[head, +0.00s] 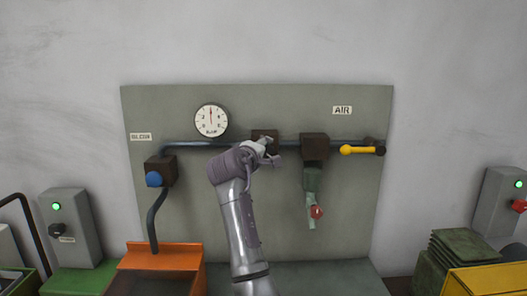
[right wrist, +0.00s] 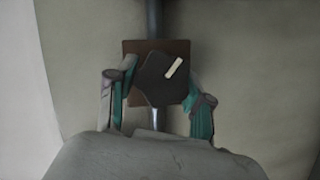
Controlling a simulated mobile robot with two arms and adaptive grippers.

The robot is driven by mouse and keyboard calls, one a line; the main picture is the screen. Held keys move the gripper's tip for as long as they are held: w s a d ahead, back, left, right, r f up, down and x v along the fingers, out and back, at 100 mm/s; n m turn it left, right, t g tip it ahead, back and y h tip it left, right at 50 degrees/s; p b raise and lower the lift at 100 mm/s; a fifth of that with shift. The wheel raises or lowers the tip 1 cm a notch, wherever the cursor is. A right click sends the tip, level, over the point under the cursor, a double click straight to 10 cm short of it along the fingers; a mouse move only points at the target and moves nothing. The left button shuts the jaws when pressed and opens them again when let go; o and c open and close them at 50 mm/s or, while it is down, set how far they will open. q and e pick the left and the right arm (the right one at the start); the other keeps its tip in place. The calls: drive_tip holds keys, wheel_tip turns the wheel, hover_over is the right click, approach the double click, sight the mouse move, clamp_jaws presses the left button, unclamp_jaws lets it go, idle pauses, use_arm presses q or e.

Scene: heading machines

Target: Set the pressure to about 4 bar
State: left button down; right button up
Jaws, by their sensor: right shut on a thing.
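The round white pressure gauge (head: 211,121) is on the upper left of the grey-green panel. My right gripper (head: 268,148) is at the brown block (head: 264,133) on the pipe, right of the gauge. In the right wrist view a dark knob (right wrist: 155,80) with a slanted white mark sits before the brown block (right wrist: 131,48). The fingers of my right gripper (right wrist: 158,92) are shut on this knob, one on each side. The gripper hides most of the knob in the head view. My left gripper is not in view.
On the panel (head: 235,220) are a blue knob (head: 153,179), a filter unit with a red knob (head: 317,211) and a yellow lever (head: 358,150). An orange box (head: 165,250) stands below left. Control boxes with green lights stand at both sides.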

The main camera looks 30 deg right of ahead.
drive_tip(key=shift+f, duration=0.1)
drive_tip(key=o, duration=1.2)
drive_tip(key=shift+a, duration=0.1)
drive_tip(key=v, duration=1.2)
